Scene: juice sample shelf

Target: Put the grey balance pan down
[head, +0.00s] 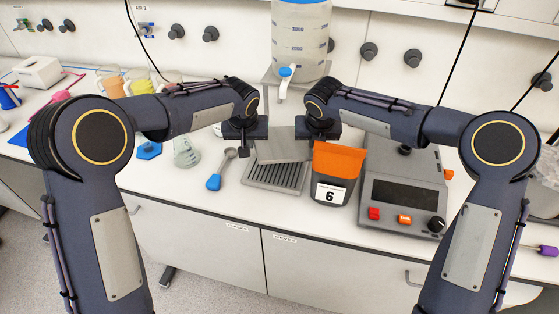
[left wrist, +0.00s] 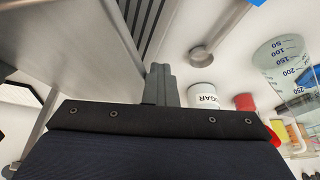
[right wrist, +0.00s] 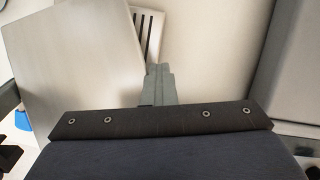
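The grey balance pan (head: 285,151) is a flat square plate between my two grippers, over the back part of a slatted grey tray (head: 275,178). It also shows at the left of the left wrist view (left wrist: 75,35) and of the right wrist view (right wrist: 75,60). My left gripper (left wrist: 158,85) has its fingers together beside one edge of the pan. My right gripper (right wrist: 160,85) has its fingers together beside the opposite edge. Neither has the pan between its own fingers. Whether the pan rests on anything is hidden.
An orange-topped pouch marked 6 (head: 335,175) stands right of the tray. A grey device with a dark screen (head: 405,190) is farther right. A blue-handled scoop (head: 214,182) and a beaker (head: 186,152) are left. A large clear dispenser (head: 300,45) stands behind.

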